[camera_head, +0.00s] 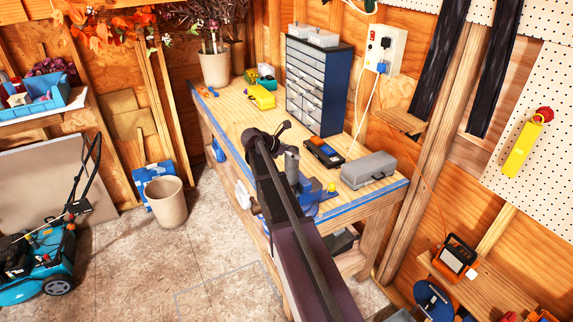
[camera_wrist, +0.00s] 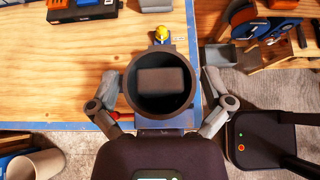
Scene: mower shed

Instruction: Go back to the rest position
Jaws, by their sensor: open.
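My gripper (camera_wrist: 160,80) shows in the wrist view with its two fingers spread wide, one on each side of a dark round ring. I cannot tell whether the ring is part of my gripper. No object is seen clamped between the fingertips. In the head view my gripper (camera_head: 284,128) is at the end of my arm, in front of the workbench (camera_head: 222,112). My arm crosses the picture from the bottom and hides part of the bench front.
A blue vice (camera_head: 312,196) and a grey box (camera_head: 368,170) are on the bench near my arm. A drawer cabinet (camera_head: 318,84) stands behind. A beige bin (camera_head: 166,202) and a blue mower (camera_head: 40,260) are at left. Open floor (camera_head: 125,265) lies between mower and bench.

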